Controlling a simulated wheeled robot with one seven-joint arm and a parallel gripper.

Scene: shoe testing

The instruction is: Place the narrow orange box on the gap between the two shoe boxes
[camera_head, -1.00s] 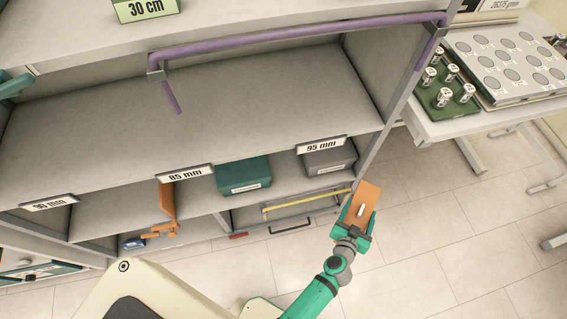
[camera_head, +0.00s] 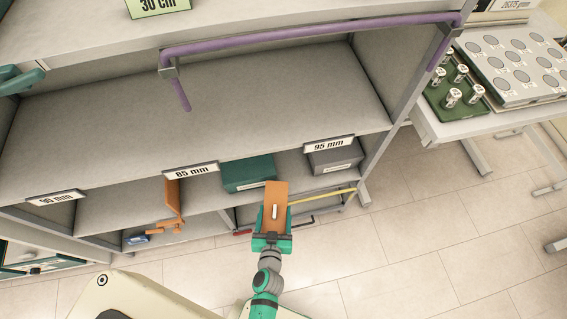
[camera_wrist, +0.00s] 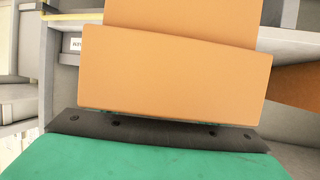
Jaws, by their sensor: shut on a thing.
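The narrow orange box (camera_head: 275,199) is in my gripper (camera_head: 272,232), which is shut on its near end. It has a white label and points away from me toward the shelf. In the wrist view the orange box (camera_wrist: 175,75) fills the middle above the gripper's dark edge and green body. Two shoe boxes stand on the lower shelf: a green one (camera_head: 249,173) and a grey one (camera_head: 334,157), with a gap between them. In the head view my gripper and the orange box are below and in front of that gap, nearer the green box.
The shelf unit carries signs "85 mm" (camera_head: 191,171) and "95 mm" (camera_head: 329,144). A purple bar (camera_head: 310,37) runs along the upper shelf and a yellow bar (camera_head: 325,194) lies low. An orange bracket (camera_head: 173,203) is at left. A table with a green tray (camera_head: 440,97) stands right.

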